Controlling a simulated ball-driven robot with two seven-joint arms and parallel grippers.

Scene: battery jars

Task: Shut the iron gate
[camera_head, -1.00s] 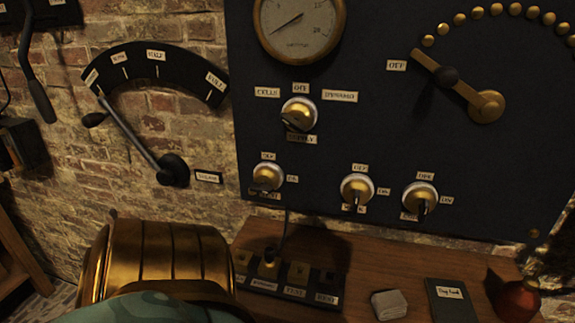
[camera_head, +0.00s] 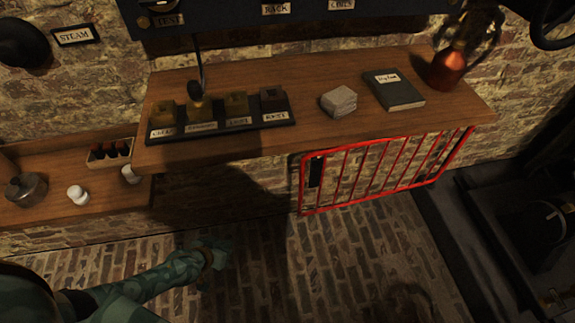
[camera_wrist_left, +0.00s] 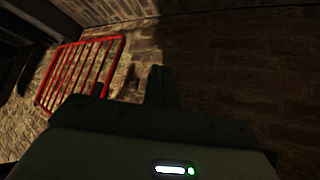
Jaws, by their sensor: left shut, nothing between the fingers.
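The iron gate (camera_head: 361,172) is a red barred frame below the wooden shelf, right of centre in the head view. A small black plate (camera_head: 316,171) sits at its left end. I cannot tell whether it is fully closed. The gate also shows at the upper left of the left wrist view (camera_wrist_left: 82,72). My left gripper (camera_head: 218,258) is low over the brick floor, left of the gate and apart from it. It is shut and empty; its dark fingers show in the left wrist view (camera_wrist_left: 161,86). My right gripper is not in view.
The wooden shelf (camera_head: 290,142) overhangs the gate, with a labelled switch block (camera_head: 220,128), a grey stack (camera_head: 339,101), a book (camera_head: 394,90) and a red-brown vessel (camera_head: 446,70) on it. Dark machinery (camera_head: 535,225) stands at right. Brick floor (camera_head: 340,260) before the gate looks clear.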

